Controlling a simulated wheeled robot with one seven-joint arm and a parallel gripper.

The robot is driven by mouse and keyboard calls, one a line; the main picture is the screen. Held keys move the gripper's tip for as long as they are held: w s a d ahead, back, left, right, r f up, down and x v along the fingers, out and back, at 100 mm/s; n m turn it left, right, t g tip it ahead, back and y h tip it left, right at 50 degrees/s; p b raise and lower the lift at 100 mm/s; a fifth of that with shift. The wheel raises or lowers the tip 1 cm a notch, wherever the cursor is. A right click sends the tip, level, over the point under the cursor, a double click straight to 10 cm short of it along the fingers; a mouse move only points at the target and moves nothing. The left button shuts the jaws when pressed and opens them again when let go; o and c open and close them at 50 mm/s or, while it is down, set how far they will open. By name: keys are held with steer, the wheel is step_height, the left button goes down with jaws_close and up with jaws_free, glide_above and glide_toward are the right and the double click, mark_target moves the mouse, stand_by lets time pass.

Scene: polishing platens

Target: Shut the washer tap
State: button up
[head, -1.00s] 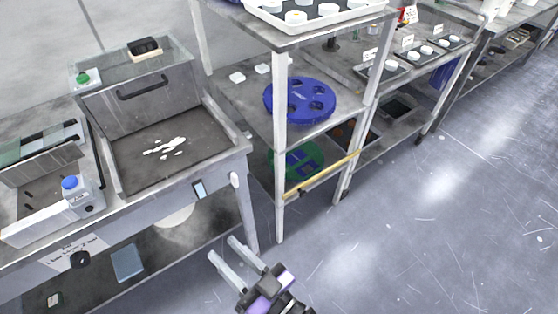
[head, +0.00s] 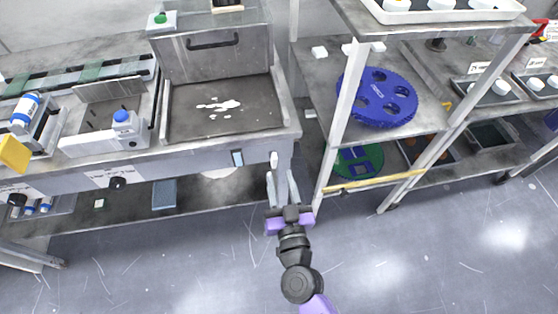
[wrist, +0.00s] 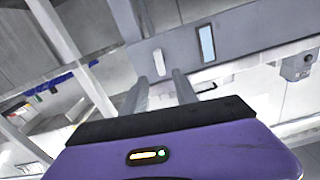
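A small white upright handle (head: 274,160), which looks like the washer tap, sits on the front panel at the right end of the steel basin unit (head: 185,158). In the wrist view the handle (wrist: 156,65) appears upright, just beyond my fingertips and between their lines. My gripper (head: 281,178) is open and empty, below and slightly right of the handle in the head view. Its two fingers also show apart in the wrist view (wrist: 159,80). I see no clear contact. I cannot tell from the handle's pose whether the tap is open.
A small display (head: 237,158) is beside the handle on the panel. A black knob (head: 117,183) is further left. A shelf rack with a blue platen (head: 377,97) stands close on the right, its post (head: 338,130) near my gripper. The floor (head: 420,255) in front is clear.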

mark_target(275, 162)
steer(key=x, duration=0.5)
steer(key=shift+w+a+b, duration=0.2)
steer(key=shift+w+b, duration=0.1)
steer(key=shift+w, duration=0.05)
steer(key=shift+c, duration=0.2)
jaws_close()
